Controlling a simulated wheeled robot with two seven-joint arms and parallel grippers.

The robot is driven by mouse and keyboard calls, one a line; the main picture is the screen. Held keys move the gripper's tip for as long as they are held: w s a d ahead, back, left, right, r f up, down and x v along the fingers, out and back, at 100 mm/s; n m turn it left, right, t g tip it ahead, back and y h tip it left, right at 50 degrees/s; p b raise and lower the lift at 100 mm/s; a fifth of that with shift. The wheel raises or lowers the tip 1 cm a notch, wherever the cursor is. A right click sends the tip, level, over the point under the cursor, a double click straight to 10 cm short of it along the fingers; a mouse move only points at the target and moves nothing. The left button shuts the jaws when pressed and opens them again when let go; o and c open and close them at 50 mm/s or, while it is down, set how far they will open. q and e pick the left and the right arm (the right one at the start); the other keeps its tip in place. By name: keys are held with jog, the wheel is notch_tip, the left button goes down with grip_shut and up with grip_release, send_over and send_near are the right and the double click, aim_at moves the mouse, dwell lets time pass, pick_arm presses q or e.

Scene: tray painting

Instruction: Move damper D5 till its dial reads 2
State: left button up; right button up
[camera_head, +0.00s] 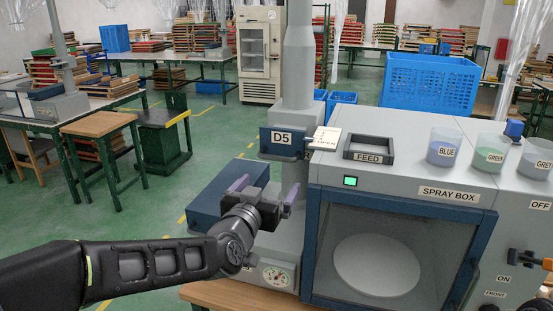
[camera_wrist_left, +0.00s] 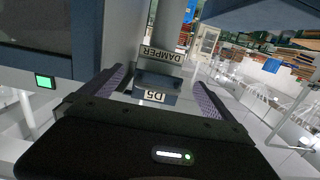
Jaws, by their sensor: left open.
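Damper D5 is a dark blue piece with a D5 label (camera_head: 281,137) on the grey duct column. In the left wrist view the D5 piece (camera_wrist_left: 154,95) appears upside down between the fingers, below a DAMPER label (camera_wrist_left: 161,54). My left gripper (camera_head: 264,188) is open, its purple-padded fingers apart, below the D5 label in the head view. In the left wrist view the fingers (camera_wrist_left: 162,84) lie either side of the D5 piece; contact cannot be told. A round dial (camera_head: 277,276) sits low beside the spray box; its reading is too small to tell. My right gripper is not in view.
The spray box (camera_head: 448,194) stands right of the column, with a FEED frame (camera_head: 369,149) and cups labelled BLUE (camera_head: 443,150), GREEN (camera_head: 490,155) and GREY on top. A blue box (camera_head: 213,205) lies behind my left arm.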

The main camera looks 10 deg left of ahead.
aim_at(275, 160)
pick_arm(q)
jog(key=r, duration=0.3)
jog(key=shift+s+a+r+t, duration=0.2)
jog(key=shift+a+r+t, duration=0.05)
jog(key=shift+r+t, duration=0.15)
jog(key=w, duration=0.2)
jog(key=w+p, duration=0.1)
jog(key=w, duration=0.4)
jog(key=shift+w+d+p, duration=0.25)
jog(key=shift+w+p, duration=0.1)
jog(key=shift+w, duration=0.05)
jog(key=shift+c, duration=0.4)
